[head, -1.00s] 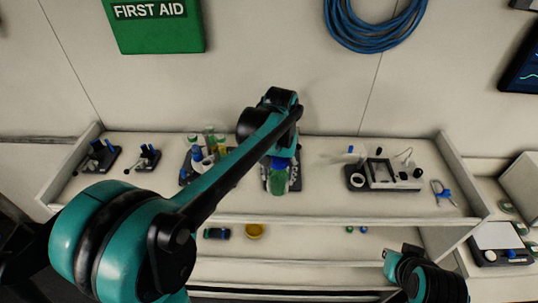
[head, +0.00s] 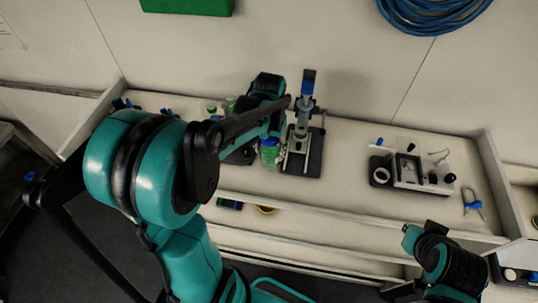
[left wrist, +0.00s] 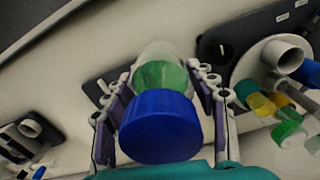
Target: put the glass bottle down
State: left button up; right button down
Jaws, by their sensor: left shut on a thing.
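The glass bottle (head: 269,153) holds green liquid and shows just left of a black stand in the head view. In the left wrist view its blue cap (left wrist: 160,125) faces the camera, with the green contents (left wrist: 160,75) behind it. My left gripper (left wrist: 165,88) is shut on the bottle, one finger on each side. In the head view the left gripper (head: 272,137) is partly hidden by my own arm. The bottle's base is hidden, so I cannot tell whether it touches the shelf. My right gripper is not in view; only part of my right arm shows.
The black stand (head: 315,160) with a grey upright and blue top is close right of the bottle. A rack of vials and tubes (left wrist: 275,85) is on the other side. Another device (head: 415,172) stands farther right on the shelf (head: 350,185), with bare shelf between.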

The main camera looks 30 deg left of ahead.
aim_at(269, 158)
pick_arm(q)
jog(key=shift+s+a+f, duration=0.15)
jog(key=shift+s, duration=0.05)
notch_tip(269, 158, down, 3)
jog(key=shift+f, duration=0.2)
jog(key=shift+w+f, duration=0.15)
jog(key=shift+f, duration=0.15)
jog(key=shift+s, duration=0.2)
jog(key=o, duration=1.5)
jog(key=shift+w+f, duration=0.1)
